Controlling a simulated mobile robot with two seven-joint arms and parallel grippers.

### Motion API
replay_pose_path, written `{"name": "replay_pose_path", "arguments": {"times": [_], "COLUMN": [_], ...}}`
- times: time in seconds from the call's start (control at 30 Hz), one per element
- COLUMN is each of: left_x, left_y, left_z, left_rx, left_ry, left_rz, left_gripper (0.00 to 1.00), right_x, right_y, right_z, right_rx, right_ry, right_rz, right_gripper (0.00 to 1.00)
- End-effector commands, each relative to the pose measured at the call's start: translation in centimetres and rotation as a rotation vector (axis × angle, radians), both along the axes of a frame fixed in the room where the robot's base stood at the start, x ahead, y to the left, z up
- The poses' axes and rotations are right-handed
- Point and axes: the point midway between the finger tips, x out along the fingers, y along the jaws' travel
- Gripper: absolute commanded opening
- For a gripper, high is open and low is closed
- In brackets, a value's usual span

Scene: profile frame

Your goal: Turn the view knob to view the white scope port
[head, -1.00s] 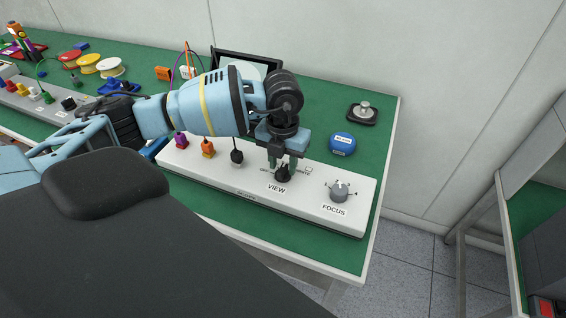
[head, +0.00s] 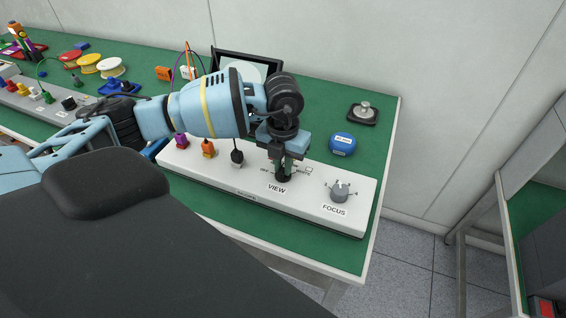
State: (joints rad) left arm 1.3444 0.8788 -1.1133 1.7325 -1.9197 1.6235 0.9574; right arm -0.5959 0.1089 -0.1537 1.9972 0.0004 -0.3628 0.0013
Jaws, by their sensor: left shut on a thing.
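The white scope panel (head: 310,203) lies on the green bench with the labels VIEW and FOCUS. My left gripper (head: 283,172) points down over the black VIEW knob (head: 282,177) and is shut on it. The fingers hide most of the knob, so its pointer direction cannot be told. Several small marks surround the knob, partly covered. Ports with purple (head: 181,140), orange (head: 208,149) and black (head: 237,157) plugs sit to the left on the panel. No white port can be made out on it. My right gripper is not in view.
The grey FOCUS knob (head: 340,191) is just right of the VIEW knob. A screen (head: 245,66) stands behind my arm. A blue round container (head: 342,144) and a black stand (head: 363,112) are at the back right. Coloured spools (head: 88,64) are far left.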

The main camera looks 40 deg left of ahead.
Motion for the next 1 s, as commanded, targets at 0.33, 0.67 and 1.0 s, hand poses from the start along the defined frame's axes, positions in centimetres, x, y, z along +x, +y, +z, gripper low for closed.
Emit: {"name": "replay_pose_path", "arguments": {"times": [0.33,0.67,1.0], "left_x": [0.06,0.05,0.06], "left_y": [-0.04,-0.02,-0.01], "left_z": [0.11,0.04,0.05], "left_rx": [-0.001,0.000,0.000], "left_ry": [-0.002,-0.002,-0.002], "left_rz": [-0.227,-0.505,-0.698], "left_gripper": [0.00,0.00,0.00], "right_x": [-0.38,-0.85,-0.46], "right_y": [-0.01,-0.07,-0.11], "right_z": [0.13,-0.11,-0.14], "right_rx": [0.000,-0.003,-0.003], "right_ry": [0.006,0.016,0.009], "right_rz": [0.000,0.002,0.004], "right_gripper": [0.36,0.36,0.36]}}
